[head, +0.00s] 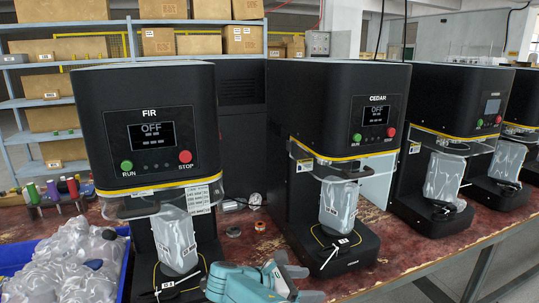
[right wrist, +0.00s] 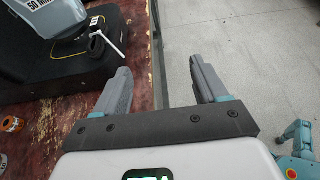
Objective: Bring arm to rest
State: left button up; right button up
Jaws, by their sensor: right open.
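The table edge and the grey floor show beyond the fingers. My left gripper is not in either view.
The worn red table (head: 265,255) carries a row of black machines holding clear-wrapped containers. A blue bin (head: 122,232) with wrapped items is at the lower left. An orange roll (head: 260,226) lies between FIR and CEDAR.

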jog(key=s+d+f+m+g+y+p, duration=0.15)
jog(key=s+f+y, duration=0.25)
jog(key=f, duration=0.6)
jog(key=s+d+f+m+g+y+p, duration=0.1)
jog(key=s+f+g+y+p, duration=0.25)
jog(key=f, duration=0.75)
jog(key=s+a+f+m+g+y+p, duration=0.1)
jog(key=s+f+m+y, duration=0.1)
jog(key=s+m+y, duration=0.45)
jog(key=s+a+f+m+y, duration=0.1)
jog(key=s+f+m, duration=0.15)
jog(key=s, duration=0.75)
jog(key=s+d+r+m+t+y+p, duration=0.1)
jog(key=s+d+r+m+p, duration=0.1)
jog(key=s+m, duration=0.7)
jog(key=d+m, duration=0.1)
jog(key=m, duration=0.2)
jog(key=shift+r+m+t+y, duration=0.3)
jog(key=shift+m+t+y, duration=0.05)
jog(key=shift+t+y, duration=0.05)
